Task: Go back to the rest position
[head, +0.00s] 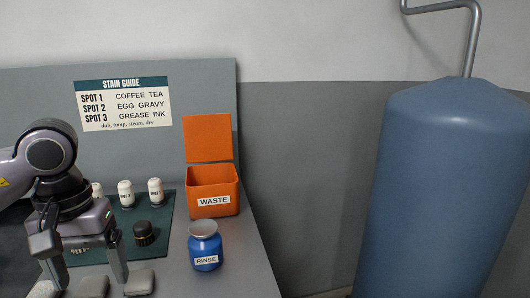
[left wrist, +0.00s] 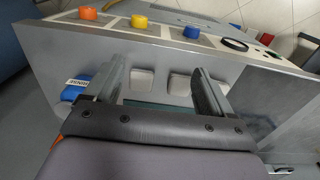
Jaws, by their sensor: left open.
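My left gripper (head: 88,272) hangs fingers-down over the left part of the counter, in front of the dark green mat (head: 160,218). Its two fingers are apart with nothing between them. It also shows in the left wrist view (left wrist: 160,80), with pale pads (left wrist: 143,80) on the counter beyond the fingers. My right gripper is in neither view.
White-capped bottles (head: 156,191) and a black-capped jar (head: 144,233) stand on the mat. A blue RINSE jar (head: 205,250) and an open orange WASTE bin (head: 222,186) stand to the right. A large blue tank (head: 440,190) stands beyond the counter's right edge.

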